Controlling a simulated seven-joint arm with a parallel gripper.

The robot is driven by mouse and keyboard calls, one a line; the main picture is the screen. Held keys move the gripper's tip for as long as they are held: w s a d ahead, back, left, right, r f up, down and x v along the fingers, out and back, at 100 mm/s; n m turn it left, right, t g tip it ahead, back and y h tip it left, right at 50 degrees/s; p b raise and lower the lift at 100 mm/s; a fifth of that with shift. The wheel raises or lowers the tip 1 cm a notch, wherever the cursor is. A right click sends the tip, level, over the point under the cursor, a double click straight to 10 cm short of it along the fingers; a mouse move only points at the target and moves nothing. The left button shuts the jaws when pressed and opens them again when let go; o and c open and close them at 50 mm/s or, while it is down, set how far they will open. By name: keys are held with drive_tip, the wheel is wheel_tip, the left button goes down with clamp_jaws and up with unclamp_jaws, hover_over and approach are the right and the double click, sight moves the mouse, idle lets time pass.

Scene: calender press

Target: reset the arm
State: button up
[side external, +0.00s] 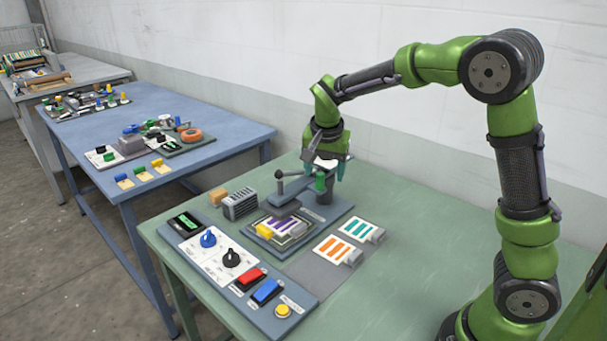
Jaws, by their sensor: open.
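My gripper (330,178) points down over the back of the grey press (283,192), close to its post and lever. Its fingers are apart, and I see nothing held between them. Whether a finger touches the press cannot be told from this view. A card with purple stripes (284,226) lies on the press's plate, below the press arm, with a yellow block (265,231) at its left. My green arm reaches in from the right, bent high above the table.
A control panel (226,262) with knobs and coloured buttons lies along the front left. Orange-striped (334,249) and teal-striped (357,229) cards lie right of the press. A dark finned block (240,204) stands behind the panel. The green table (420,250) is clear towards my base.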

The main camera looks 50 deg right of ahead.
drive_tip(key=s+a+r+n+t+y, duration=0.2)
drive_tip(key=s+a+r+n, duration=0.1)
drive_tip(key=s, duration=0.7)
drive_tip(key=s+a+r+n+t+y, duration=0.2)
drive_tip(key=s+a+n, duration=0.3)
drive_tip(key=s+a, duration=0.3)
drive_tip(key=shift+s+r+n+t+y, duration=0.3)
drive_tip(key=shift+s+r+n+t, duration=0.15)
drive_tip(key=shift+s+r, duration=0.6)
